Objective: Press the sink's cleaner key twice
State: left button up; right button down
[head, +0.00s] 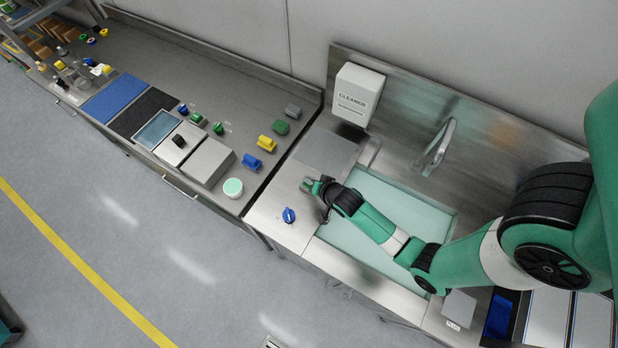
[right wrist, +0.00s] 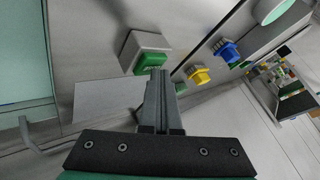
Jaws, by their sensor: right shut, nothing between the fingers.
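The sink (head: 440,205) is a steel unit with a pale green basin, and a white box marked CLEANER (head: 358,95) stands at its back. A small green key (head: 307,183) shows on the steel deck left of the basin. In the right wrist view, the green key (right wrist: 146,62) sits on the front of a pale block. My right gripper (head: 320,188) is shut and empty, right beside the key. Its fingertips (right wrist: 158,74) overlap the key's lower edge in the wrist view; I cannot tell whether they touch. My left gripper is not in view.
The tap (head: 437,148) rises behind the basin.

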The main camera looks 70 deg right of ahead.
jog(key=shift+f, duration=0.1)
dwell(0.3)
jog(key=shift+r+p, duration=1.15)
jog(key=shift+r, duration=0.1)
notch_tip(320, 180, up, 5)
jog(key=p, duration=0.5)
